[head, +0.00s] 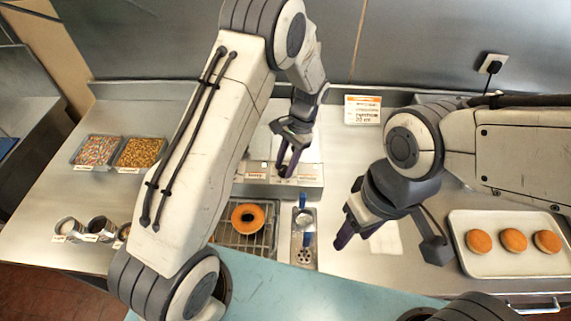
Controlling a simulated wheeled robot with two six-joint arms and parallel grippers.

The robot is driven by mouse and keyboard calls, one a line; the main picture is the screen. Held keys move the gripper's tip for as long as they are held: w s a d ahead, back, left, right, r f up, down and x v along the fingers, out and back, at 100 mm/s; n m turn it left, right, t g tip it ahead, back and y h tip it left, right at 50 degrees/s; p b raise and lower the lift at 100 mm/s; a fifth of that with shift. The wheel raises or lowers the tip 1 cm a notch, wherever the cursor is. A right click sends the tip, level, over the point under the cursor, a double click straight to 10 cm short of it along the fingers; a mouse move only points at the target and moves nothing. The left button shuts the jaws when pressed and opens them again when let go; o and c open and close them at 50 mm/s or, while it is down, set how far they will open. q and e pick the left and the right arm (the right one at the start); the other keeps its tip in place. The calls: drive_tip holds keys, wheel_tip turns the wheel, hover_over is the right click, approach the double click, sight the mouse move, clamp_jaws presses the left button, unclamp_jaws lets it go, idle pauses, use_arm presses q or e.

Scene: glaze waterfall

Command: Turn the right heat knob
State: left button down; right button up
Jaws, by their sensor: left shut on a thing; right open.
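A metal box (308,181) with small labels (257,172) on its front stands at the back of the counter. My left gripper (288,168) reaches down to the box's front, right of the labels. Its fingers are shut on a small part there, apparently the right heat knob; the fingers hide the knob itself, so its angle cannot be told. My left arm covers the left side of the box. My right gripper (357,235) is open and empty above the counter, right of the box and apart from it.
A tray (487,266) of round buns is at right; topping trays (101,150) and small cups (68,227) are at left.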

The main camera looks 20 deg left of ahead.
use_arm(q)
drive_tip(key=shift+w+n+h, duration=0.1)
drive_tip(key=shift+n+h, duration=0.7)
drive_tip(key=shift+n, duration=1.2)
drive_tip(key=shift+r+g, duration=0.1)
drive_tip(key=shift+g, duration=0.2)
drive_tip(key=c, duration=0.5)
unclamp_jaws()
drive_tip(key=shift+w+r+b, duration=0.15)
drive_tip(key=shift+r+b, duration=0.1)
drive_tip(key=shift+b, duration=0.05)
drive_tip(key=b+v, duration=0.2)
drive_tip(key=v, duration=0.7)
drive_tip(key=shift+r, duration=0.4)
